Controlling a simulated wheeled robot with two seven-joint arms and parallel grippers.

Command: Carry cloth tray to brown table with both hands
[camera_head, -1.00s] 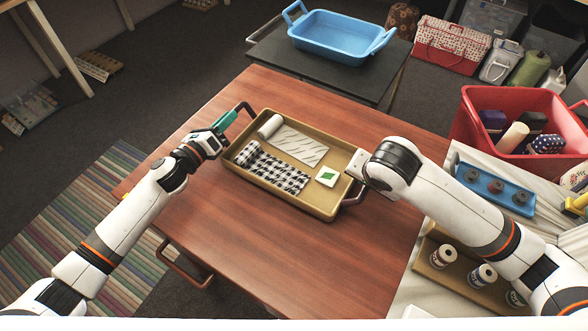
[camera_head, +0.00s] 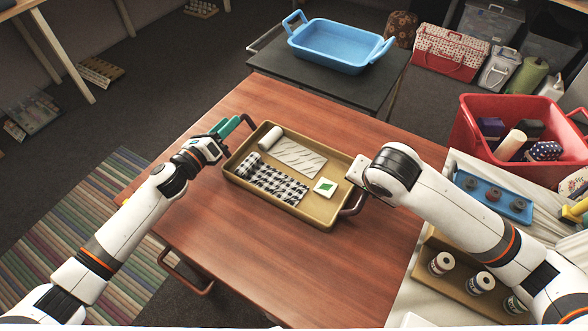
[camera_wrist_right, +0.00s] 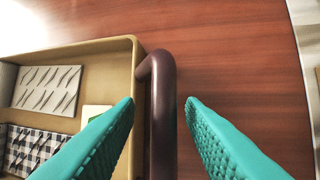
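The cloth tray (camera_head: 327,217), tan and rectangular, sits on the reddish-brown wooden table (camera_head: 243,245). It holds a white roll with patterned cloth, black-and-white checked cloth and a white card with a green mark. My left gripper (camera_head: 227,128) is at the tray's left handle (camera_head: 244,119); its teal fingers show apart and look open. My right gripper (camera_wrist_right: 160,112) is open at the tray's right handle (camera_wrist_right: 161,110). In the right wrist view the dark handle bar lies between its two fingers, with gaps on both sides. In the head view the right fingers are hidden behind the wrist.
A dark table (camera_head: 282,63) behind holds a blue tub (camera_head: 338,48). At right, a pale surface carries a red bin (camera_head: 476,136), a blue tray (camera_head: 513,210) and a tan tray of spools (camera_head: 420,268). Bare tabletop lies in front of the cloth tray.

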